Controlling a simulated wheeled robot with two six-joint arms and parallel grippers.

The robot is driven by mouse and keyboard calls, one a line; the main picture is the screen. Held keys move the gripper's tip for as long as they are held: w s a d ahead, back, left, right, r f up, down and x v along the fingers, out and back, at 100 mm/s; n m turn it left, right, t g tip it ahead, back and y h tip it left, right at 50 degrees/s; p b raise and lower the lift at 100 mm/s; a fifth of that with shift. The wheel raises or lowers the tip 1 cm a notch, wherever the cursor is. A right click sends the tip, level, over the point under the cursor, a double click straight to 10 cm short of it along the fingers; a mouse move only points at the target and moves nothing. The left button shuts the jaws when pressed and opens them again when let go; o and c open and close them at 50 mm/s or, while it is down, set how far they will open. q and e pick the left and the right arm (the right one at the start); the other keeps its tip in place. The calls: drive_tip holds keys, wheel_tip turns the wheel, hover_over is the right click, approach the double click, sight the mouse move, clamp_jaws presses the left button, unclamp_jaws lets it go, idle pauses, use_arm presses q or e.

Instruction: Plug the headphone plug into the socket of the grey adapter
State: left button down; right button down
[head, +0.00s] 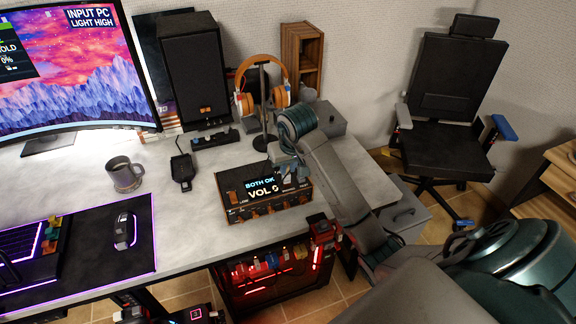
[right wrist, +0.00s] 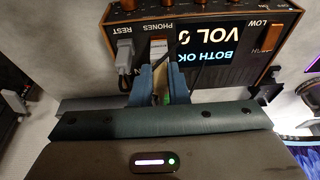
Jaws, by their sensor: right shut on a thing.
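The headphone amplifier (head: 262,193) is a dark box with orange edges on the desk. Its display reads BOTH OK and VOL 0. In the right wrist view the amplifier (right wrist: 215,20) shows a PHONES label. My right gripper (head: 288,162) is over the amplifier's back edge. In the right wrist view its blue fingers (right wrist: 162,88) are shut on a small pale piece, probably the headphone plug (right wrist: 161,92), mostly hidden between them. A dark cable runs beside it. The socket cannot be made out.
Orange headphones (head: 240,103) hang on a stand (head: 263,110) behind the amplifier. A black speaker (head: 194,70), a mug (head: 124,174) and a mouse (head: 124,231) stand to the left. A grey box (head: 328,118) is behind my right arm.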

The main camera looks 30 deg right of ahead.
drive_tip(key=shift+r, duration=0.25)
wheel_tip(320, 180, up, 4)
drive_tip(key=shift+f+p, duration=0.25)
drive_tip(key=shift+p, duration=0.9)
